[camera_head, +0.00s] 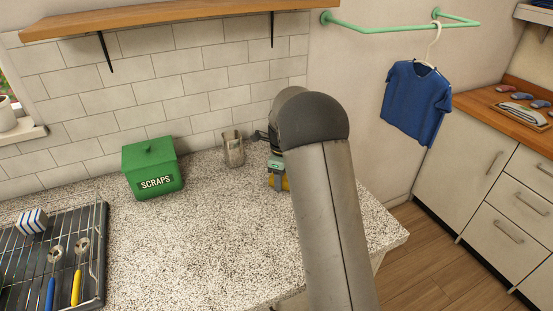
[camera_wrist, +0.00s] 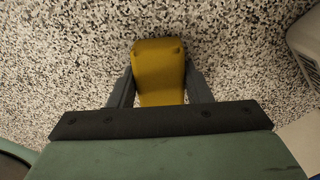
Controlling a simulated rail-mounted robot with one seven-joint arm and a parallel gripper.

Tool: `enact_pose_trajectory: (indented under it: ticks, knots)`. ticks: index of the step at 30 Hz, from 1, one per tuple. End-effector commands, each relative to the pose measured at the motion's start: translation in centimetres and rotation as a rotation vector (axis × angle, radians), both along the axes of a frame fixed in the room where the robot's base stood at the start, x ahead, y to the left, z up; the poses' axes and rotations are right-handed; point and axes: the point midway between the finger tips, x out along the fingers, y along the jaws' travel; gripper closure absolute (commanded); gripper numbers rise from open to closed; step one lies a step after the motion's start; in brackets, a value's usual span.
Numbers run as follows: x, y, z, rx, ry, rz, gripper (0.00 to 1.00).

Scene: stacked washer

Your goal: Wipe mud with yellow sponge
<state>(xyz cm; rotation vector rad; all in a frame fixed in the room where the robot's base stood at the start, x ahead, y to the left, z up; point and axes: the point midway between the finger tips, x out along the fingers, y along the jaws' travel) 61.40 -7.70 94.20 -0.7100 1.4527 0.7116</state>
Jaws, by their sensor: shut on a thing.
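The yellow sponge (camera_wrist: 158,70) is between the two fingers of my gripper (camera_wrist: 158,85) in the wrist view. The fingers are shut on its sides. Speckled countertop (camera_wrist: 60,50) shows behind and around the sponge. In the head view, a small part of the yellow sponge (camera_head: 285,184) shows at my gripper (camera_head: 278,180), over the back right of the countertop (camera_head: 200,240). My arm hides much of this area. I see no clear mud patch in either view. I cannot tell whether the sponge touches the counter.
A green SCRAPS bin (camera_head: 152,170) and a worn metal cup (camera_head: 233,149) stand near the tiled wall. A dish rack (camera_head: 103,255) with spoons and a striped item is at left. A shelf (camera_head: 160,18) hangs above. The middle of the counter is clear.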

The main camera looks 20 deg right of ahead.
Motion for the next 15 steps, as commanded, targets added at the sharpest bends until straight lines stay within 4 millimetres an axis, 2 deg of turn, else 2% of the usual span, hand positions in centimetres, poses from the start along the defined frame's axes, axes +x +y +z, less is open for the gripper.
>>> enact_pose_trajectory:
  ticks: [3,15]
  knots:
    - [0.0,-0.1,2.7,-0.001,-0.004,0.0,0.77]
    - [0.0,-0.4,6.1,-0.001,-0.002,-0.004,0.77]
